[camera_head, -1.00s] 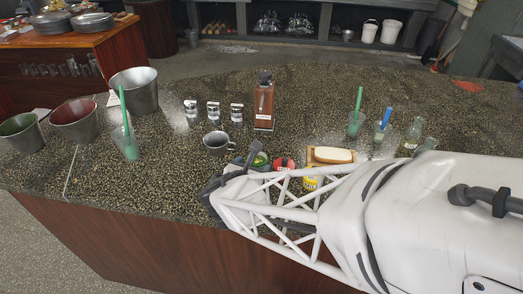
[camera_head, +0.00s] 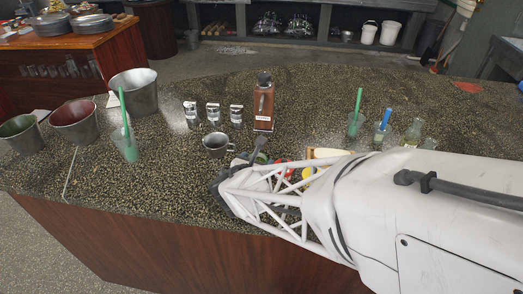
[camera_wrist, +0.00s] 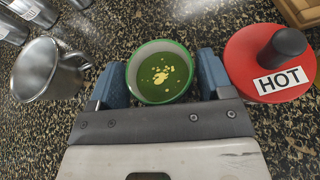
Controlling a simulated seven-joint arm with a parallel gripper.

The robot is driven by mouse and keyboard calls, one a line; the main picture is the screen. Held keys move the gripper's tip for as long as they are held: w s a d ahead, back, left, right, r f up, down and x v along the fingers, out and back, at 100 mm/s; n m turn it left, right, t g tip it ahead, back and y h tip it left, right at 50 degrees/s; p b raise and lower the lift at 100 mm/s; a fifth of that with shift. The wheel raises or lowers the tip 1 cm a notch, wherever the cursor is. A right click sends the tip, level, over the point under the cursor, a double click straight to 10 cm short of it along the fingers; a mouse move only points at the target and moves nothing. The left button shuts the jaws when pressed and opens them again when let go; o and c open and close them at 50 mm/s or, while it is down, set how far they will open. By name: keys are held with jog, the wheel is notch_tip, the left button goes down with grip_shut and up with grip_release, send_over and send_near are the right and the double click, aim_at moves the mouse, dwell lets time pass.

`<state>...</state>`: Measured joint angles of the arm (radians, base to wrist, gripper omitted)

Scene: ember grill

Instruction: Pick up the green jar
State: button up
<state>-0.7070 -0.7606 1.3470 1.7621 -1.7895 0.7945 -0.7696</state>
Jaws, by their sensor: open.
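The green jar (camera_wrist: 160,72) is a round vessel with a green rim and green contents with yellow bits, seen from above in the wrist view. In the head view only a small part of the green jar (camera_head: 261,158) shows past my arm. My gripper (camera_wrist: 165,72) is open, with one blue finger on each side of the jar. The left finger is close to the jar's wall and the right finger stands close on the other side. I cannot tell whether either touches it. In the head view the fingers are mostly hidden by my arm.
A red lid marked HOT (camera_wrist: 270,62) lies just right of the right finger. A metal mug (camera_wrist: 48,78) stands to the left. Several metal shakers (camera_head: 213,114) and a brown bottle (camera_head: 264,104) stand behind. A wooden tray (camera_head: 326,153) is to the right.

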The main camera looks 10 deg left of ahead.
dwell(0.4)
jog(key=c, duration=0.8)
jog(key=shift+r, duration=0.25)
notch_tip(320, 180, up, 9)
dwell(1.1)
jog(key=shift+r, duration=0.3)
dwell(0.6)
